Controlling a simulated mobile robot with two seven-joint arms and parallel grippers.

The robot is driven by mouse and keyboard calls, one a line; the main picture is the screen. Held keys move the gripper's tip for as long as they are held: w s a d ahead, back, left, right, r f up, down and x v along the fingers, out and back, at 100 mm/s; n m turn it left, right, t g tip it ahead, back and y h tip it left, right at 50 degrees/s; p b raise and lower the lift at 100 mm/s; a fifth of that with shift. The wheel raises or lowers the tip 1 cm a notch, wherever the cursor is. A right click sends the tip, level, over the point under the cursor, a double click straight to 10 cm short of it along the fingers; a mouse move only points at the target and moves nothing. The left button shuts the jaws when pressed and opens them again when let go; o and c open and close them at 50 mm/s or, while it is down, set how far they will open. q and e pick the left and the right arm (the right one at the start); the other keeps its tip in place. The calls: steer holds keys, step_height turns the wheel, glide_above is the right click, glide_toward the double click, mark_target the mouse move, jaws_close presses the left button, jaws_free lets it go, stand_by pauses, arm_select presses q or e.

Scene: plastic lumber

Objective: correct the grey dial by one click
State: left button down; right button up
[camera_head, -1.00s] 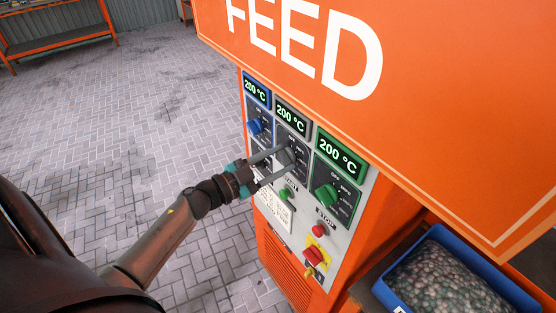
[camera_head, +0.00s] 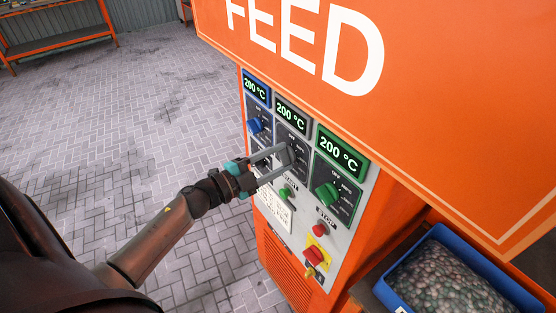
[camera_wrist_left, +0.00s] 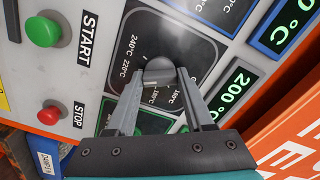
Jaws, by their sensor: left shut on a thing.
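The grey dial (camera_wrist_left: 158,72) sits in the middle dark panel of the orange machine's control face. My left gripper (camera_head: 280,160) reaches in from the left, and its two fingers stand on either side of the dial, shut on it. The same gripper (camera_wrist_left: 160,85) and temperature marks around the dial show in the left wrist view. The fingers hide part of the dial and its scale, so I cannot tell its exact setting. The display above the grey dial (camera_head: 291,115) reads 200 °C. My right gripper is not in view.
A blue dial (camera_head: 255,126) is to the left and a green dial (camera_head: 327,194) to the right. Below are a green START button (camera_head: 286,194), a red STOP button (camera_head: 320,229) and a red-yellow switch (camera_head: 315,255). A blue bin of pellets (camera_head: 440,285) stands at lower right.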

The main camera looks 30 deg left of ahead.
arm_select(q)
steer(key=shift+m, duration=0.9)
steer(key=shift+c, duration=1.4)
jaws_free()
steer(key=shift+s, duration=0.1)
steer(key=b+v, duration=0.2)
steer(key=v, duration=1.3)
steer(key=shift+a+f, duration=0.1)
steer(key=shift+f, duration=0.05)
